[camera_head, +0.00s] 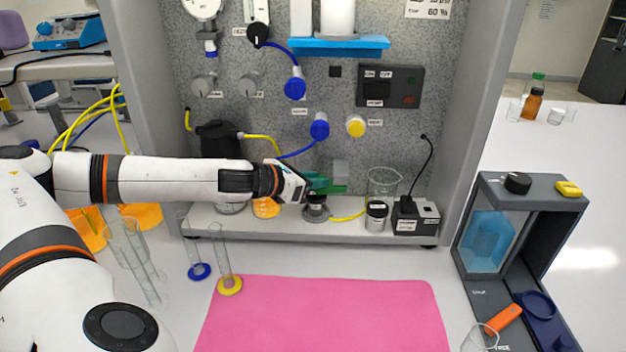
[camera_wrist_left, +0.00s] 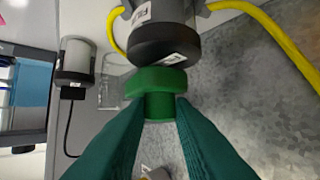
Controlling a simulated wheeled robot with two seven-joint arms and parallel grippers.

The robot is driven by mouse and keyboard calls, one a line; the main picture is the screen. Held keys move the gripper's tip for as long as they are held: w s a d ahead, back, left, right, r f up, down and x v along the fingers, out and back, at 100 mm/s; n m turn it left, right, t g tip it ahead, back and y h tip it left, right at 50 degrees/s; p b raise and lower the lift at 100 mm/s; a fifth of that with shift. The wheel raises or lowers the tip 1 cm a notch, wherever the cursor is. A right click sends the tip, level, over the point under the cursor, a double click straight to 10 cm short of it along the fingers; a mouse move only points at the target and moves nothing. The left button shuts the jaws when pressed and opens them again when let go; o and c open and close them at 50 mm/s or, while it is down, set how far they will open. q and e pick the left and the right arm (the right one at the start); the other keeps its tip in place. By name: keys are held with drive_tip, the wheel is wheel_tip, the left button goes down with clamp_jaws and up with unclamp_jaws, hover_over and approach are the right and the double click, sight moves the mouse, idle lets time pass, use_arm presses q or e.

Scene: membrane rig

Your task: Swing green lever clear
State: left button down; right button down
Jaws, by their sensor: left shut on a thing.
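The green lever (camera_wrist_left: 156,80) sits against a dark round cylindrical fitting (camera_wrist_left: 163,38) in the left wrist view. My left gripper (camera_wrist_left: 160,108) has its two teal fingers closed on either side of the lever's narrower green part. In the head view the left gripper (camera_head: 312,185) reaches in from the left at the rig's lower shelf, above the dark fitting (camera_head: 316,208). There the lever and the green fingers are hard to tell apart. My right gripper is in neither view.
A glass beaker (camera_head: 383,183), a dark-topped jar (camera_head: 377,215) and a black box (camera_head: 409,218) stand close to the right on the shelf. A yellow tube (camera_head: 348,216) runs beside the fitting. The pink mat (camera_head: 325,315) in front is clear.

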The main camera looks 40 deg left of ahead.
use_arm(q)
drive_tip(key=shift+d, duration=0.1)
drive_tip(key=shift+s+d+f+n+y, duration=0.15)
drive_tip(key=shift+d+n+y, duration=0.1)
drive_tip(key=shift+n+y, duration=0.25)
drive_tip(key=shift+s+d+n+y, duration=0.1)
drive_tip(key=shift+d+n+y, duration=0.25)
drive_tip(key=shift+n+y, duration=0.3)
drive_tip(key=d+n+g+y+p, duration=0.1)
drive_tip(key=n+y+p, duration=0.1)
drive_tip(key=y, duration=0.1)
drive_tip(key=d+n+g+y+p, duration=0.1)
drive_tip(key=d+n+y+p, duration=0.1)
drive_tip(key=n+p, duration=0.1)
drive_tip(key=d+r+n+g+y+p, duration=0.1)
drive_tip(key=n+y+p, duration=0.2)
drive_tip(key=shift+w+d+y, duration=0.25)
drive_tip(key=shift+y, duration=0.1)
drive_tip(key=shift+w+d+f+n+g+y+p, duration=0.1)
drive_tip(key=shift+w+d+n+g+y+p, duration=0.6)
drive_tip(key=shift+n+g+p, duration=1.4)
drive_tip(key=shift+w+d+f+n+g+y+p, duration=0.1)
drive_tip(key=shift+w+d+n+g+y+p, duration=0.55)
drive_tip(key=shift+n+g+p, duration=1.2)
drive_tip(key=shift+w+d+f+n+g+y+p, duration=0.1)
drive_tip(key=shift+w+d+n+g+y+p, duration=0.2)
drive_tip(key=shift+w+n+g+y+p, duration=1.2)
drive_tip(key=shift+s+n+g+h+p, duration=0.35)
drive_tip(key=shift+g+h+p, duration=0.4)
drive_tip(key=shift+p, duration=0.4)
